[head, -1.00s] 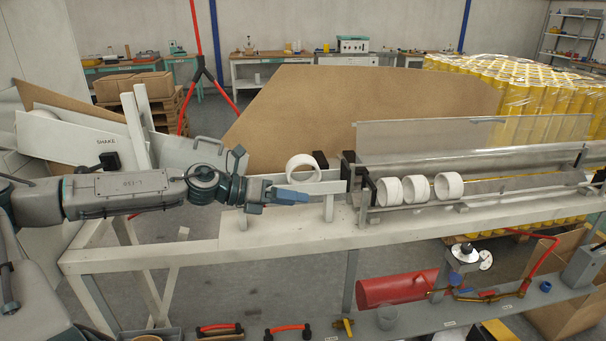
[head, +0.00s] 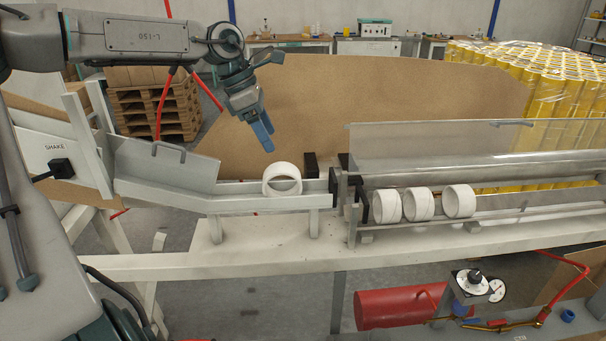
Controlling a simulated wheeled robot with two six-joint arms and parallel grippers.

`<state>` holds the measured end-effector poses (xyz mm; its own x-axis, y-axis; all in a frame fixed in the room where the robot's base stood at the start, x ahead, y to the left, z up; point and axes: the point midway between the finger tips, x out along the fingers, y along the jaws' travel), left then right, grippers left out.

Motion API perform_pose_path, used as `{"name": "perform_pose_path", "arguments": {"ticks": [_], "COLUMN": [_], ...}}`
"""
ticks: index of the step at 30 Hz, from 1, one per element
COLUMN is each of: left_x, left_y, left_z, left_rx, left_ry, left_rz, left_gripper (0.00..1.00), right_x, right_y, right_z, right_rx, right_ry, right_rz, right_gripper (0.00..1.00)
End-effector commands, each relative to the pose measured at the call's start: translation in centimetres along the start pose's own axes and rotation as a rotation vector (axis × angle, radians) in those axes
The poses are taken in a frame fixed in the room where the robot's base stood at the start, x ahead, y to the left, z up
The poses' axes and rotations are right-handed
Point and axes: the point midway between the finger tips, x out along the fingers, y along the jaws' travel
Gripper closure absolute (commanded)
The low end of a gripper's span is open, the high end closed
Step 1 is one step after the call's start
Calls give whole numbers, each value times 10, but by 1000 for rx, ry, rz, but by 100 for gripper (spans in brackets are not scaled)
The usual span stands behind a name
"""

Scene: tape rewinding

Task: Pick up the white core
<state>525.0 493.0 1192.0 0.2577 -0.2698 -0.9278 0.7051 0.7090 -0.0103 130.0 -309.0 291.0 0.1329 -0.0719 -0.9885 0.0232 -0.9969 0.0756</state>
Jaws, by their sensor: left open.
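A white core (head: 283,180), a short hollow ring, rests on its side in the pale chute (head: 240,201), near the chute's right end. Three more white cores (head: 419,204) stand in a row on the rail of the machine to the right. My left gripper (head: 264,137) is above and slightly left of the core in the chute. Its blue fingers point down and it is empty, apart from the core. The gap between its fingers is hard to see from here. My right gripper is not in view.
A clear guard (head: 450,148) stands behind the three cores. Dark blocks (head: 335,187) sit at the chute's right end. A raised side plate (head: 165,165) borders the chute on the left. A red cylinder (head: 398,308) lies on the lower shelf.

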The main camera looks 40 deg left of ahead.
Motion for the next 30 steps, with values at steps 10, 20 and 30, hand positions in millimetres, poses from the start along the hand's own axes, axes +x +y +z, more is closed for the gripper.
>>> {"name": "perform_pose_path", "arguments": {"ticks": [10,20,30], "left_x": [46,67,102], "left_y": [-1,0,0], "left_z": [0,0,0], "left_rx": [1,0,1], "left_ry": [4,4,2], "left_rz": [-3,-3,-3], "left_gripper": [31,31,31], "right_x": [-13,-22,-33], "right_y": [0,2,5], "right_z": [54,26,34], "right_rx": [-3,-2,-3], "right_ry": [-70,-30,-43], "right_rz": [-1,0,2], "right_gripper": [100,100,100]}}
